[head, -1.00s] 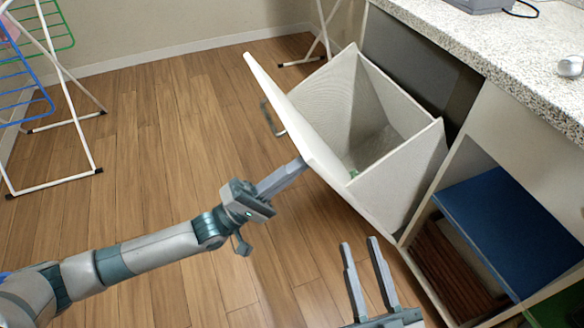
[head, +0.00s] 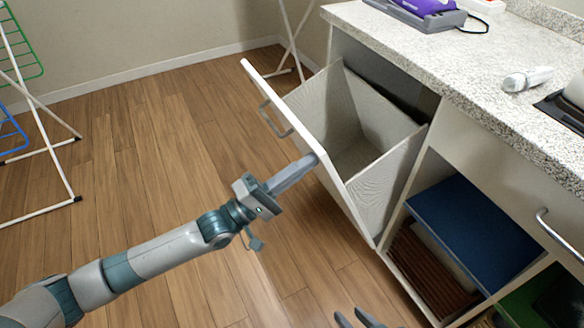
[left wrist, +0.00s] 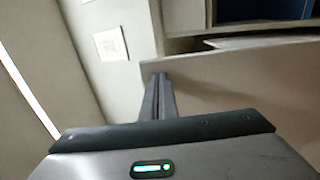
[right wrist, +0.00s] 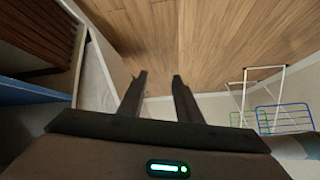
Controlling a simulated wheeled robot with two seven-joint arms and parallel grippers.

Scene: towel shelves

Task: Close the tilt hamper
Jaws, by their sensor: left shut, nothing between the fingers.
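The white tilt hamper (head: 395,180) is tipped open out of the counter, its top open and its front panel (head: 283,120) leaning outward with a metal bar handle (head: 268,116) on it. The inside that shows looks empty. My left gripper (head: 312,160) is shut with nothing in it, its fingertips at the outer face of the front panel, near the panel's right edge. Whether they touch it is hard to tell. In the left wrist view the shut fingers (left wrist: 159,80) point at a pale panel. My right gripper (right wrist: 160,76) is open and empty; only its fingertips (head: 358,318) show at the head view's bottom edge.
A drying rack (head: 30,110) is at left. The wooden floor between is clear.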

